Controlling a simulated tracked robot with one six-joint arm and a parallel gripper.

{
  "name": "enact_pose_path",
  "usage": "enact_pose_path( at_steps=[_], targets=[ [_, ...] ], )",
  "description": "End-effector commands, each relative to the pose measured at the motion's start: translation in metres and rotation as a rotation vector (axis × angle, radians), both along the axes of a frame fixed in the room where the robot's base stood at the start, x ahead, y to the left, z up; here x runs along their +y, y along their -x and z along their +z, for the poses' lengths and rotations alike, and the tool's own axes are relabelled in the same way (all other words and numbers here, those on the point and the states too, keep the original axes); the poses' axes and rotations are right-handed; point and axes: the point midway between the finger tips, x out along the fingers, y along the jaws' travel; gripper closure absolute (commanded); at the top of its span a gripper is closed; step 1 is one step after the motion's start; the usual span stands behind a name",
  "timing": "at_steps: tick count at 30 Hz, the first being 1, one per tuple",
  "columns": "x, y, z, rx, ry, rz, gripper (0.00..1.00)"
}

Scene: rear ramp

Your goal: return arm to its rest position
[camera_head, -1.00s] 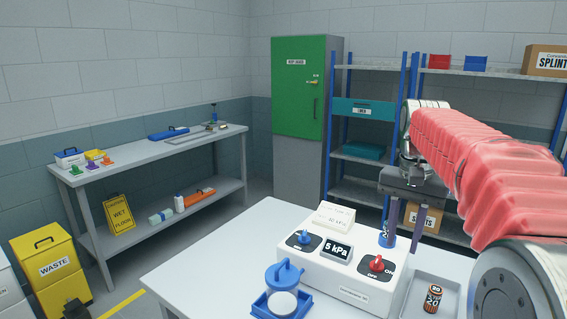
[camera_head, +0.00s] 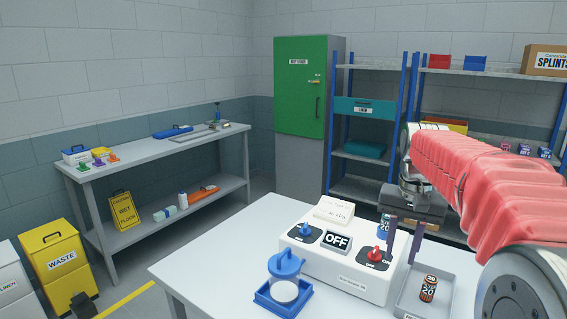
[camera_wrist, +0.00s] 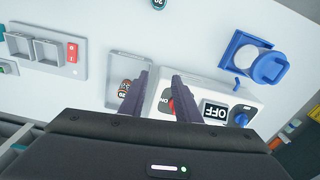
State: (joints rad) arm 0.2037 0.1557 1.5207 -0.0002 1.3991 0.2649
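My gripper (camera_head: 402,252) hangs over the right end of a white suction unit (camera_head: 340,277), by its red knob (camera_head: 376,254). In the wrist view my gripper (camera_wrist: 160,82) has its two dark fingers apart with nothing held between them. The red knob (camera_wrist: 171,106) lies just by the right finger, partly hidden; I cannot tell whether they touch. The unit's display (camera_head: 336,240) reads OFF. My arm in its red sleeve reaches in from the right of the head view.
A grey tray (camera_head: 440,300) with a battery (camera_head: 428,288) lies on the right. A blue can (camera_head: 384,228) stands behind the unit. Shelves (camera_head: 365,151) and a green cabinet (camera_head: 300,90) stand farther back.

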Motion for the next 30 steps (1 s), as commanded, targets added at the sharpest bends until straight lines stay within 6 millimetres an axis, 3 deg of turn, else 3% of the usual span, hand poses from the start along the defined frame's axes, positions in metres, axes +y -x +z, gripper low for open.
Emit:
enact_pose_path(
  at_steps=[8,30],
  targets=[
    [0.013,0.027,-0.02,-0.047,0.015,0.09,0.7],
    [0.072,0.158,-0.066,-0.25,0.086,0.356,0.7]
  ],
)
